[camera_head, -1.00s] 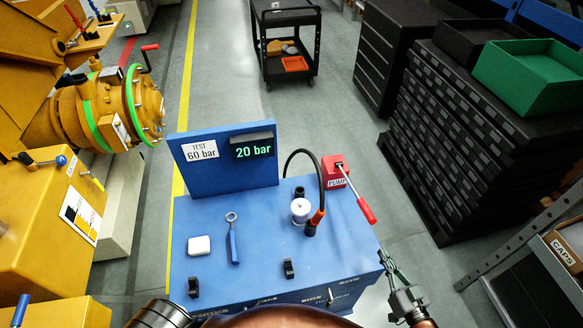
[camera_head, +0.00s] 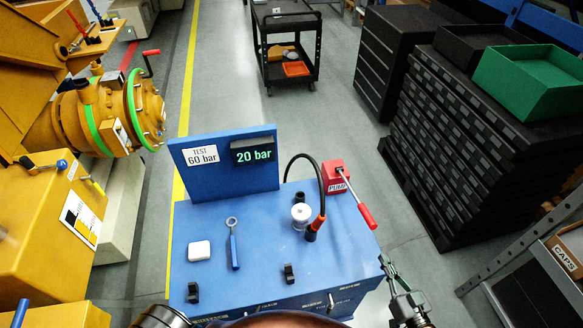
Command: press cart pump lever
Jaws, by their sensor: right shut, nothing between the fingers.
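The blue cart (camera_head: 270,262) stands in front of me. The red pump block (camera_head: 334,174), labelled PUMP, sits at its back right corner. The pump lever (camera_head: 367,214) is a metal rod with a red grip, slanting down to the right over the cart's right edge. The cart's display (camera_head: 254,152) reads 20 bar beside a sign reading TEST 60 bar. My right gripper (camera_head: 388,268) is shut and empty, below and right of the lever's grip and apart from it. My left gripper is not in view.
On the cart top are a wrench (camera_head: 233,243), a white block (camera_head: 200,250), a white cylinder (camera_head: 300,215) and a black hose (camera_head: 290,160). Stacked black crates (camera_head: 470,140) stand to the right. A yellow machine (camera_head: 45,200) stands on the left. The floor between cart and crates is clear.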

